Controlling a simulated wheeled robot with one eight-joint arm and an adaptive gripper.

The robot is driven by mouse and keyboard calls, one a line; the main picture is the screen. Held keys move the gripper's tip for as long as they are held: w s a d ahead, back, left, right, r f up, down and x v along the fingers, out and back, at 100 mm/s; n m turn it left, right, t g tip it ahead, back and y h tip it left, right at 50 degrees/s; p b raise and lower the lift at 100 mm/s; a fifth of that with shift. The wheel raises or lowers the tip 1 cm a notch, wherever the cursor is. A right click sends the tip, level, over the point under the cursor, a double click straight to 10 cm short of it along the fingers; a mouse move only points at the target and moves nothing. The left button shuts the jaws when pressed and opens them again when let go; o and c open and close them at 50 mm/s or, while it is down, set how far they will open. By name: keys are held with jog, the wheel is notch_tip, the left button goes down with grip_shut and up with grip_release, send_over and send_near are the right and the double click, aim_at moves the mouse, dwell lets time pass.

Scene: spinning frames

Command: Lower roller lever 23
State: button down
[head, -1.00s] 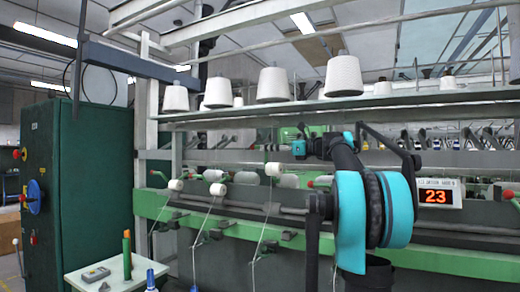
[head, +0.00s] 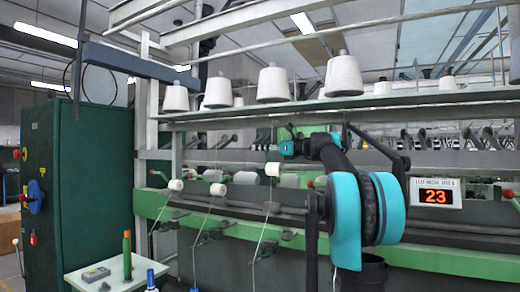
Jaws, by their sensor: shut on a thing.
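My arm reaches over the green rail of the spinning frame toward its back. My gripper (head: 272,150) is at the far end, just left of the small teal wrist, small and dark against the machine. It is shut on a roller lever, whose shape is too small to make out. A white roll (head: 272,169) shows just below the gripper. An orange number display (head: 436,194) reads 23 on the right of the machine. Part of the machine behind my arm is hidden.
White yarn cones (head: 343,76) stand on the upper shelf. White bobbins (head: 218,190) with yarns running down line the green rail (head: 190,213).

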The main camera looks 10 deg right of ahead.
aim_at(269, 170)
dwell(0.4)
jog(key=s+a+f+n, duration=0.3)
jog(key=s+f+n, duration=0.1)
jog(key=f, duration=0.2)
jog(key=shift+s+a+f, duration=0.2)
jog(key=shift+s, duration=0.1)
dwell(0.4)
jog(key=c, duration=1.6)
grip_release()
jog(key=shift+o, duration=0.2)
jog(key=shift+d, duration=0.15)
